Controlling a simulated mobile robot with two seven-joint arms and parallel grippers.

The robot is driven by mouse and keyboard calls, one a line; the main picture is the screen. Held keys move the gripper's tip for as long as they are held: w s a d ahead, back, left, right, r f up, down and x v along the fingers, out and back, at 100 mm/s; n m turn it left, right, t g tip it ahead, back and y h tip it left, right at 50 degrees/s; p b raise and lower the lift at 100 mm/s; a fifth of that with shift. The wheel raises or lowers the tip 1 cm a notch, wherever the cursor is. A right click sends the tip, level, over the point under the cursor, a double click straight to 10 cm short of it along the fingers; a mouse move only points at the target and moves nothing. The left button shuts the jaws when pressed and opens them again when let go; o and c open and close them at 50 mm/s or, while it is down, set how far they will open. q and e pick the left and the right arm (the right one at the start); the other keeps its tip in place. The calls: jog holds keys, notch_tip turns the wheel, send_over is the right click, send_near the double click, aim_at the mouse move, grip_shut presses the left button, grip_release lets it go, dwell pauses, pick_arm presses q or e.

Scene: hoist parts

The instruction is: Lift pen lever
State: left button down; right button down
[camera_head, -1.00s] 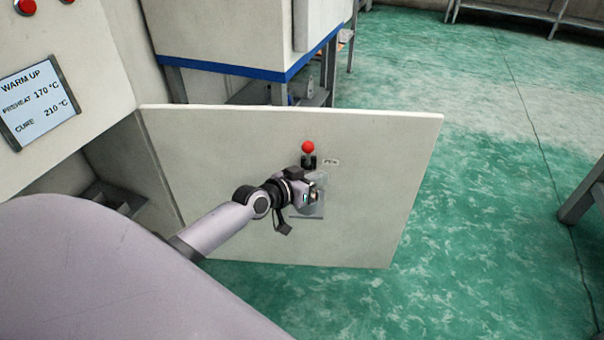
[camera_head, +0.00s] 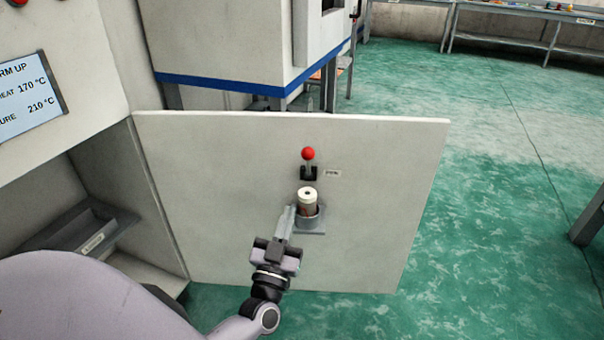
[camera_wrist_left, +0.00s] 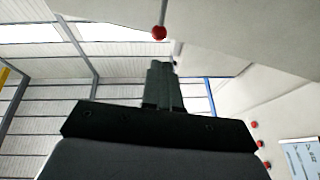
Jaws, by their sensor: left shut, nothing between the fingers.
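The pen lever is a red ball (camera_head: 308,154) on a short stem in a black base, on the pale panel, beside a small label reading PEN (camera_head: 332,173). The red ball also shows in the left wrist view (camera_wrist_left: 159,32), just beyond the fingertips. My left gripper (camera_head: 289,210) is shut and empty. It points up the panel, below and a little left of the lever, apart from it. In the left wrist view its closed fingers (camera_wrist_left: 161,65) point toward the ball. My right gripper is not in view.
A cabinet with a screen (camera_head: 28,95) stands at the left.

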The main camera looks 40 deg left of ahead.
pick_arm(q)
jog(key=b, duration=0.1)
send_near(305, 159)
jog(key=x, duration=0.5)
jog(key=shift+w, duration=0.25)
jog(key=shift+w+a+r, duration=0.2)
jog(key=shift+w+r, duration=0.05)
jog(key=shift+w, duration=0.3)
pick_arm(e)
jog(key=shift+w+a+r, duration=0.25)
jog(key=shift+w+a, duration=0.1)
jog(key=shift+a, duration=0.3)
pick_arm(q)
jog(key=shift+r, duration=0.1)
